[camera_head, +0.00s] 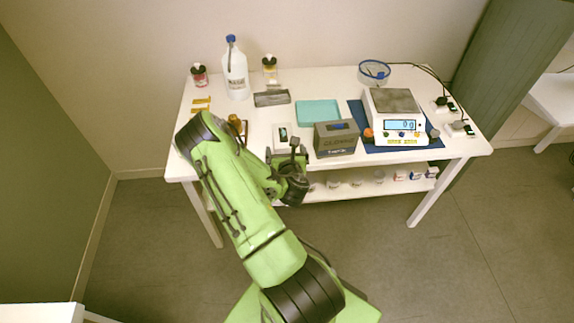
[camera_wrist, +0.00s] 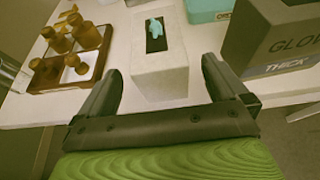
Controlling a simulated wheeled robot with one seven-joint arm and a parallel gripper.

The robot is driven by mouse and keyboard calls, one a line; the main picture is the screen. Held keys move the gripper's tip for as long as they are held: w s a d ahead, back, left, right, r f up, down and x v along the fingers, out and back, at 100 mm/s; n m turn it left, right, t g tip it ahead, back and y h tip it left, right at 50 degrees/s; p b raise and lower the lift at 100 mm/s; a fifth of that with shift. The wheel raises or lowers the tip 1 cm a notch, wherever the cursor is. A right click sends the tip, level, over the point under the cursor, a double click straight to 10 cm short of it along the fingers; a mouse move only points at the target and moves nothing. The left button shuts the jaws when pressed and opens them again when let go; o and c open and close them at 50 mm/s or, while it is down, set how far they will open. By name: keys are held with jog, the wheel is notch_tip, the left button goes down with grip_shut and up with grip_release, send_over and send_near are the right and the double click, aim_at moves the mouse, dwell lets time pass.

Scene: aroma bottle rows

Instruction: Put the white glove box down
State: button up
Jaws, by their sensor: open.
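The white glove box (camera_head: 276,145) stands on the white table near its front edge, with a teal glove showing in the dark slot on its top. In the wrist view the white glove box (camera_wrist: 160,84) is upright, its near face towards me. My gripper (camera_wrist: 160,68) is open, with one finger at each side of the box's near end and a visible gap on both sides. In the head view my gripper (camera_head: 295,150) is at the table's front edge by the box, and its fingertips are hard to make out.
A grey box of thick gloves (camera_head: 335,140) stands close on the right. A wooden tray (camera_wrist: 92,75) of amber bottles is on the left. A scale (camera_head: 393,103) stands on a blue mat further right. A white bottle (camera_head: 236,78) is at the back.

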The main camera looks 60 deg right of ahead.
jog(key=shift+p+v, duration=1.25)
jog(key=shift+v, duration=1.6)
jog(key=w+a+r+m+g+y, duration=0.1)
jog(key=w+a+r+m+y, duration=0.25)
jog(key=a+r+m, duration=0.45)
jog(key=w+a+r+m+g+y, duration=0.15)
jog(key=w+a+r+m, duration=0.35)
jog(key=m, duration=0.5)
jog(key=s+a+r+m+y, duration=0.2)
jog(key=s+a+r+m, duration=0.15)
jog(key=a, duration=0.35)
jog(key=s+a+r+m+y, duration=0.2)
jog(key=s+a+r, duration=0.25)
jog(key=a, duration=0.25)
jog(key=s+a+r+m+y, duration=0.1)
jog(key=s+a+r+m, duration=0.1)
jog(key=s, duration=0.7)
jog(key=a+r+g, duration=0.1)
jog(key=a, duration=0.1)
jog(key=shift+s+a+r+m, duration=0.2)
jog(key=shift+a+r+m, duration=0.15)
jog(key=shift+a+r, duration=0.05)
